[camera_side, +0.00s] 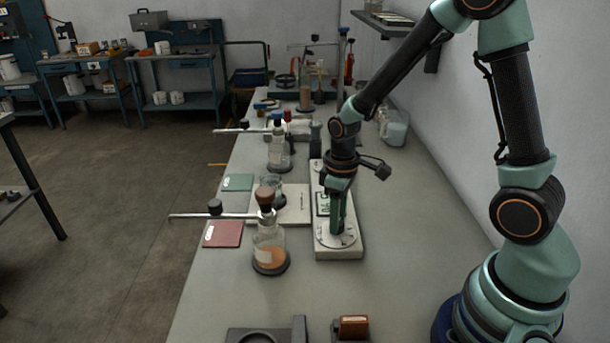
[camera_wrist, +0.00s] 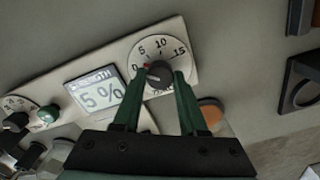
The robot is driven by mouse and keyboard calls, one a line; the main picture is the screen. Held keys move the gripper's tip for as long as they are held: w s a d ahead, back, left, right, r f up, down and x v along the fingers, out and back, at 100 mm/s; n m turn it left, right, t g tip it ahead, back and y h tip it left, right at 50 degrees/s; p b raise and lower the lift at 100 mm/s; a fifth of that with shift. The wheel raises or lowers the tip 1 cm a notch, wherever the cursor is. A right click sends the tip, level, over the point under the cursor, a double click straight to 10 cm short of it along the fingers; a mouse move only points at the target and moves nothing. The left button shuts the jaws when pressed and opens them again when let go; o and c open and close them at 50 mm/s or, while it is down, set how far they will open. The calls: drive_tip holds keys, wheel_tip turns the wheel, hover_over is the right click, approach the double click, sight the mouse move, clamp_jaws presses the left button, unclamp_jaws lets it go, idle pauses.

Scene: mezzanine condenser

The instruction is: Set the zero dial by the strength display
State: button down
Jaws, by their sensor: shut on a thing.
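The zero dial (camera_wrist: 158,50) is a round white face numbered 0, 5, 10 and 15, with a dark knob (camera_wrist: 159,76) at its middle. A red mark on the knob is on the side toward the 0. My gripper (camera_wrist: 160,76) has its green fingers shut on the knob, one on each side. In the side view my gripper (camera_side: 338,226) points straight down onto the dial face (camera_side: 325,241) at the panel's near end. The strength display (camera_wrist: 97,91) beside it reads 5 %. It also shows in the side view (camera_side: 322,204), partly hidden by my arm.
The pale panel (camera_side: 349,254) lies lengthwise on the bench. A flask of orange liquid (camera_side: 269,254) stands left of it, with a clear bottle (camera_side: 279,155) farther back. A red book (camera_side: 222,234) and green book (camera_side: 237,182) lie at the left edge.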

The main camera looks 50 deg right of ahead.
drive_tip(key=m, duration=0.5)
drive_tip(key=shift+m, duration=0.3)
idle(0.5)
drive_tip(key=shift+c, duration=2.2)
unclamp_jaws()
wheel_tip(320, 180, up, 12)
drive_tip(key=shift+r, duration=0.15)
